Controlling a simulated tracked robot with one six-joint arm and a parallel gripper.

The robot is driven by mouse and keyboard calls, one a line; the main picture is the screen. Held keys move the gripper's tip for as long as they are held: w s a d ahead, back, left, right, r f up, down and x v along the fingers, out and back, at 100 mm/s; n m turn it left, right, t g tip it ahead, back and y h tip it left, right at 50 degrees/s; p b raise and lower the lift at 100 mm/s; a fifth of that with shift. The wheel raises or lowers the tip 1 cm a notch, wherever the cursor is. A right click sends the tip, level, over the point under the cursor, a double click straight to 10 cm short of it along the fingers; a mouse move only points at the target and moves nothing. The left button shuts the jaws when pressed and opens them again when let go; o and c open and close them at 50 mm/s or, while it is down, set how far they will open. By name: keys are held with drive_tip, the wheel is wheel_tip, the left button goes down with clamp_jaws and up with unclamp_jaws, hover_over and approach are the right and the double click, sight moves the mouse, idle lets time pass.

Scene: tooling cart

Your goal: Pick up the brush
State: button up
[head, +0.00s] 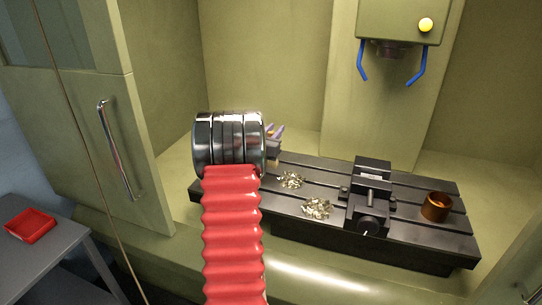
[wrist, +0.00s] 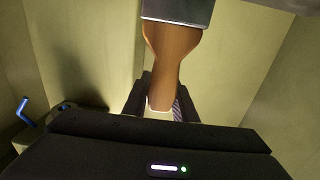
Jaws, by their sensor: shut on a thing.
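The brush (wrist: 173,60) has a brown wooden handle and a grey metal ferrule at the top of the wrist view. Its bristles are not clearly seen there. My gripper (wrist: 163,98) is shut on the handle, with a dark finger on each side of it. In the head view my gripper (head: 274,146) is mostly hidden behind my own chrome wrist, above the left end of the machine table. Only a small bit of purple and tan shows beside it there, and I cannot tell the brush apart.
The slotted machine table (head: 440,238) carries two heaps of metal chips (head: 317,208), a black vise (head: 369,200) and a copper-coloured cup (head: 436,207). A spindle head (head: 390,22) with blue nozzles hangs above. A red tray (head: 30,226) lies on a grey side table at left.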

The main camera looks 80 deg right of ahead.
clamp_jaws()
wheel_tip(320, 180, up, 18)
idle(0.7)
drive_tip(key=shift+w, duration=0.1)
idle(0.4)
